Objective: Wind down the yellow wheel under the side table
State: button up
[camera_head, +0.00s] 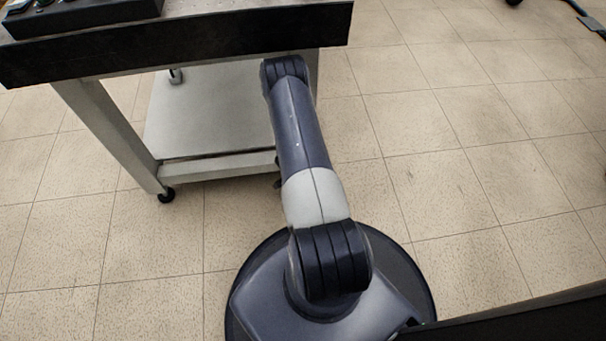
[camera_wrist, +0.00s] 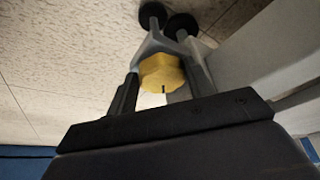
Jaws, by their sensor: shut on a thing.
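The yellow wheel (camera_wrist: 162,72) is a lobed knob with a small dark mark on its near edge. It shows in the upper middle of the wrist view, just in front of a grey forked caster bracket with two dark rollers (camera_wrist: 182,24). My gripper (camera_wrist: 163,80) has one finger on each side of the wheel and is shut on it. In the head view, the side table (camera_head: 185,52) stands at the upper left, and my arm reaches to its right end. The wheel and my gripper are hidden there behind my arm and the table.
The table has a dark top edge, pale legs and a pale lower shelf (camera_head: 205,110). A black caster (camera_head: 166,195) stands under its near left leg. A dark tray (camera_head: 85,17) sits on top. Tiled floor (camera_head: 470,150) to the right is open.

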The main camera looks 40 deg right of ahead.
jog(key=o, duration=1)
jog(key=shift+c, duration=0.2)
jog(key=shift+w+d, duration=0.1)
jog(key=shift+w, duration=0.05)
